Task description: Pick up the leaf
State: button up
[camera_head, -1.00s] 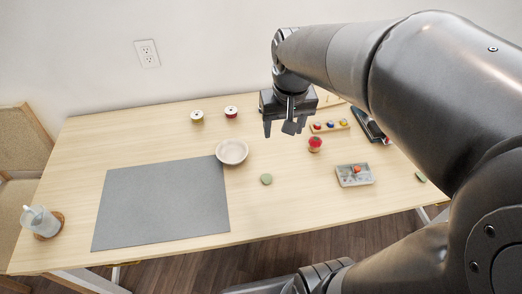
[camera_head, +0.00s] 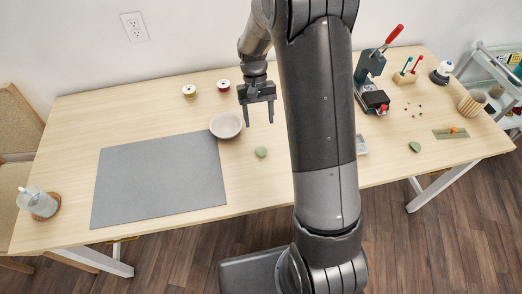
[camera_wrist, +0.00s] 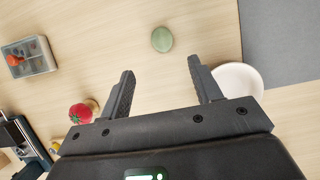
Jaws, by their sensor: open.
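A small green leaf-shaped piece (camera_head: 415,147) lies flat on the right part of the table, well to the right of my gripper and beyond my arm. A rounder green piece (camera_head: 261,152) lies near the bowl; it also shows in the wrist view (camera_wrist: 162,39), just beyond the fingertips. I cannot tell for certain which of the two is the leaf. My gripper (camera_head: 259,122) is open and empty above the table, its fingers pointing down. In the wrist view the fingers (camera_wrist: 161,66) are spread with nothing between them.
A pale bowl (camera_head: 226,126) stands beside the grey mat (camera_head: 158,182). Two thread spools (camera_head: 223,85) are behind. My arm partly hides a compartment tray (camera_head: 361,145). A red pincushion (camera_wrist: 80,113) shows in the wrist view. A press (camera_head: 371,80) stands back right.

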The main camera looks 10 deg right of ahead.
aim_at(261, 149)
jog(key=x, duration=1)
jog(key=shift+s+a+f, duration=0.1)
jog(key=shift+a+f, duration=0.05)
jog(key=shift+f, duration=0.15)
jog(key=c, duration=1.1)
